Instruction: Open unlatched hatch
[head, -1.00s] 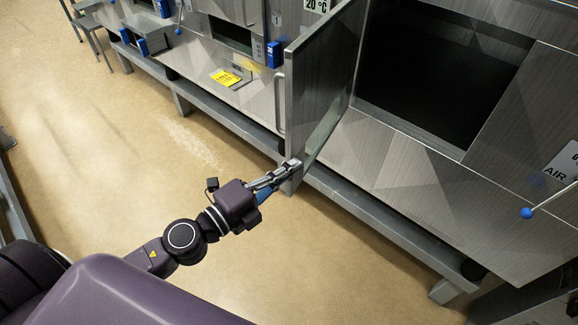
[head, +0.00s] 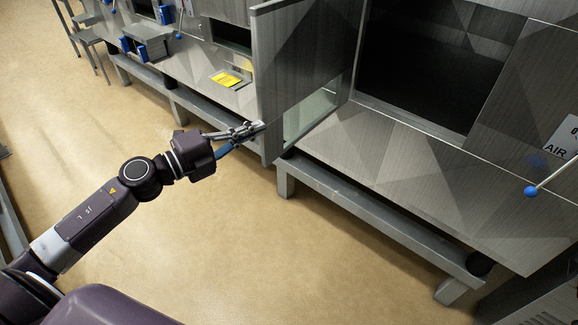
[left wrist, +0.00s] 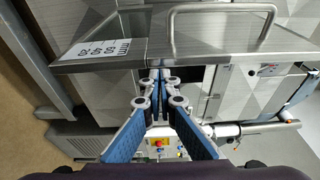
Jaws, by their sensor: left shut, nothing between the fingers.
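The hatch (head: 305,75) is a tall metal door standing swung out from the dryer hood, with the dark opening (head: 435,65) uncovered to its right. My left gripper (head: 258,127) is shut and empty, its fingertips at the lower free edge of the hatch. In the left wrist view, the shut fingertips (left wrist: 160,75) are close to the hatch's edge (left wrist: 100,62), and the hatch's bar handle (left wrist: 222,48) lies above and to the right of them. Whether the tips touch the metal is hard to tell. My right gripper is not in view.
A blue-knobbed lever (head: 531,191) sticks out at the right. A metal support frame (head: 380,220) runs under the hood. A yellow label (head: 227,79) and blue-grey boxes (head: 150,48) lie to the left. The tan floor (head: 200,240) is clear.

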